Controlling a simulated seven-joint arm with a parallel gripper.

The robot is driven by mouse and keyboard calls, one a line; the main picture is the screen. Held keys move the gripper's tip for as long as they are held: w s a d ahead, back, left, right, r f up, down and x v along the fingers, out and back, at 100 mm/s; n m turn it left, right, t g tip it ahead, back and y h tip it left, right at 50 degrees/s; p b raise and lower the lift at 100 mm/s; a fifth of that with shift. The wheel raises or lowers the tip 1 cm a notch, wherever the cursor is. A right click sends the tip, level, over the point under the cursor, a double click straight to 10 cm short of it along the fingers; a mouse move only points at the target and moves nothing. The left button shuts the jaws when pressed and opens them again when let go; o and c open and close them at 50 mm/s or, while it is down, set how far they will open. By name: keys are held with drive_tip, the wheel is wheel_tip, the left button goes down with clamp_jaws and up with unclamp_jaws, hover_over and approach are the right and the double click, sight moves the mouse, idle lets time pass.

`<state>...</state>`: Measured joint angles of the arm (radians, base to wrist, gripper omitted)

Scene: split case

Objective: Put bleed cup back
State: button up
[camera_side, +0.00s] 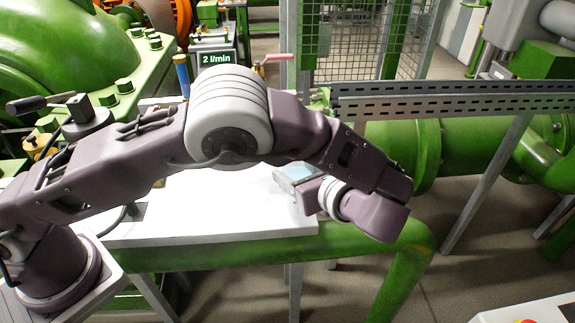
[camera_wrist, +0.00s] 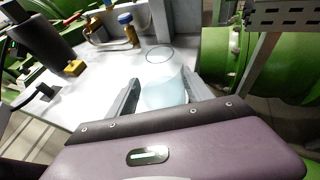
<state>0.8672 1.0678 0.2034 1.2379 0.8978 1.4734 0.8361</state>
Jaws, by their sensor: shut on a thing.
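The bleed cup (camera_wrist: 164,93) is pale blue and translucent. In the wrist view it sits between the two grey fingers of my gripper (camera_wrist: 162,84), which is shut on it. In the side view a pale blue patch, seemingly the cup (camera_side: 294,171), shows at my gripper (camera_side: 303,180) near the right edge of the white table (camera_side: 215,205). The wrist hides most of the fingers there. A thin dark ring outline (camera_wrist: 160,54) lies on the table beyond the cup in the wrist view. I cannot tell the cup's height above the table.
A slotted metal rail (camera_side: 450,100) runs along the back right. The table's middle is clear.

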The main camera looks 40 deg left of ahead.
drive_tip(key=shift+s+d+r, duration=0.1)
drive_tip(key=shift+s, duration=0.05)
drive_tip(key=s+a+r, duration=0.5)
drive_tip(key=a, duration=0.3)
drive_tip(key=r, duration=0.2)
hover_over(214, 195)
wheel_tip(214, 195, down, 10)
drive_tip(key=shift+f, duration=0.15)
drive_tip(key=shift+f, duration=0.2)
drive_tip(key=o, duration=1.6)
